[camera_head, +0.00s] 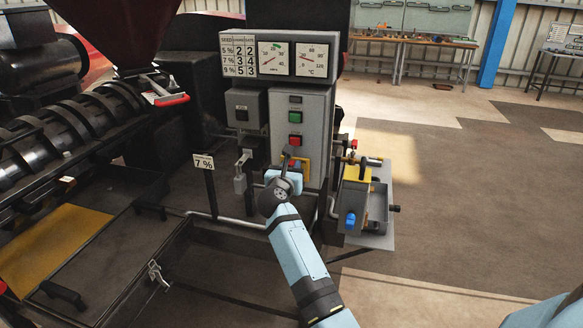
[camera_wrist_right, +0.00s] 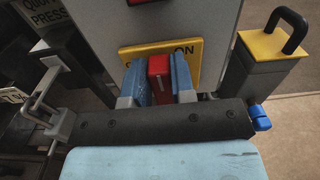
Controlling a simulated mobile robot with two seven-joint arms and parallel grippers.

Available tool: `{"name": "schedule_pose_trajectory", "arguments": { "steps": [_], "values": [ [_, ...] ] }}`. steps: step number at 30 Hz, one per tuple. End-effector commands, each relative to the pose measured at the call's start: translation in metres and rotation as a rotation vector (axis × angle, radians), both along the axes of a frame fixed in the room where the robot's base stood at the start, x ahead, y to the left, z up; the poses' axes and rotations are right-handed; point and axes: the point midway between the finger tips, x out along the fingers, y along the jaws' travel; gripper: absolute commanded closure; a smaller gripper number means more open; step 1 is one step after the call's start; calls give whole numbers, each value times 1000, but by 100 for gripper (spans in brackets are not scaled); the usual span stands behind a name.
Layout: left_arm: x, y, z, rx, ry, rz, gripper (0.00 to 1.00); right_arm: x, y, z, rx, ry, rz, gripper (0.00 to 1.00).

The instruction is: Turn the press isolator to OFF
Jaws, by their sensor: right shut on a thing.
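The press isolator is a red handle (camera_wrist_right: 158,78) on a yellow plate (camera_wrist_right: 190,58), low on the front of the grey control cabinet (camera_head: 302,98). The plate (camera_head: 306,172) is partly hidden by my arm in the head view. My right gripper (camera_wrist_right: 159,82) has its two blue fingers on either side of the red handle and is shut on it. The handle stands about upright in the right wrist view. "ON" reads at the plate's upper right; the lettering on the left is mostly hidden by a finger. My left gripper is not in view.
Above the isolator are a red button (camera_head: 295,141) and a green button (camera_head: 295,116). A padlock-like grey part (camera_head: 240,178) hangs to the left. A yellow-topped block with a black handle (camera_wrist_right: 275,45) stands close on the right. Open floor lies farther right.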

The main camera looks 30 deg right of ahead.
Motion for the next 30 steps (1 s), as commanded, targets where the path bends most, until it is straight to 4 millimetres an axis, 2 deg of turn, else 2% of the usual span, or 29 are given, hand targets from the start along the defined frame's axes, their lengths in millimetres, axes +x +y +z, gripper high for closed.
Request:
{"name": "schedule_pose_trajectory", "arguments": {
  "steps": [8,20,30],
  "values": [
    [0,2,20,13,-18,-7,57,3,3,4,-93,112,0,100],
    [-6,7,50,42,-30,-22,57,10,9,2,-332,390,1,100],
    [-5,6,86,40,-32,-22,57,15,12,-4,-542,636,0,100]
  ]
}}
